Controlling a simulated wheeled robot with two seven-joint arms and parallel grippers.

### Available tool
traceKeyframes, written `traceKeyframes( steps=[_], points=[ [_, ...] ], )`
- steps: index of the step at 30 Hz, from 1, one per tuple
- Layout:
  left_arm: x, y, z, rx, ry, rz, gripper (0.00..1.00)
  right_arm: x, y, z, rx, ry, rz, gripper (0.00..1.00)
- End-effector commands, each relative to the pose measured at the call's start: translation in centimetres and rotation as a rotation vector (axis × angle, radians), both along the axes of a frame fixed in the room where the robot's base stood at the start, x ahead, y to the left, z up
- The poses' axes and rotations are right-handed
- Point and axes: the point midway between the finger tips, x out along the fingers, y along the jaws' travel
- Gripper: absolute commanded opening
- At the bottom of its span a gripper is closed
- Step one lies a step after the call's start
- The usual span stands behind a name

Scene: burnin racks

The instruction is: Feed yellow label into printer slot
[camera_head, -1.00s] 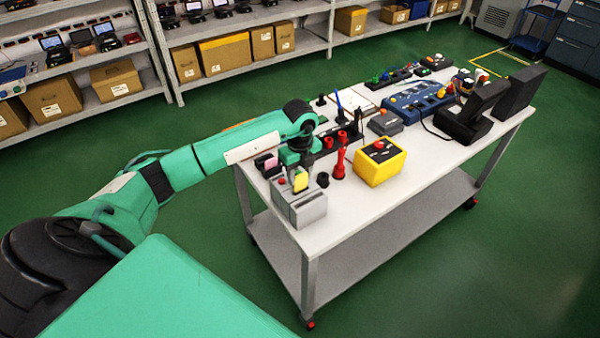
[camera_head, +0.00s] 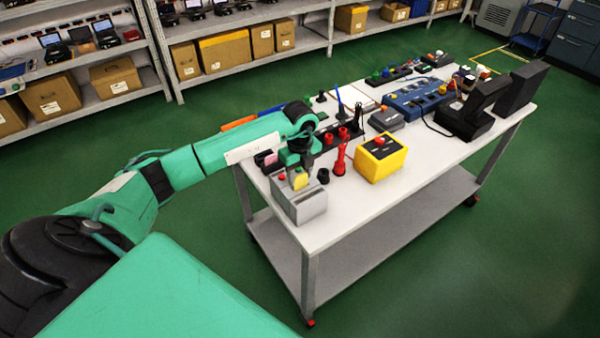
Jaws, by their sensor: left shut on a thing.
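The yellow label (camera_head: 301,180) stands upright at the top of the grey printer (camera_head: 308,205), at the near left corner of the white table. Its lower edge meets the printer's top; I cannot tell how deep it sits in the slot. My left gripper (camera_head: 297,172) reaches down over the printer from the left and is shut on the yellow label. Its fingertips are small and partly hidden by the label. My right gripper is not in view.
A yellow box with a red button (camera_head: 380,158) stands right of the printer, with a red upright tool (camera_head: 340,160) and a small black cup (camera_head: 323,176) between. A blue device (camera_head: 417,98) and black machines (camera_head: 465,120) stand farther back. The table's near right surface is clear.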

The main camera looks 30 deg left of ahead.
Motion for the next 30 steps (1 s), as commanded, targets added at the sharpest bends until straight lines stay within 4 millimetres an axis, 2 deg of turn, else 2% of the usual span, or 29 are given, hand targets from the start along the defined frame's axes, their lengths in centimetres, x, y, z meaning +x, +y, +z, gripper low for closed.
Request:
traceKeyframes(
  steps=[30],
  points=[
    [0.0, 0.0, -2.2, 0.0, 0.0, 0.0, 0.21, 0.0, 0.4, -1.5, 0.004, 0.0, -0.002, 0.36]
  ],
)
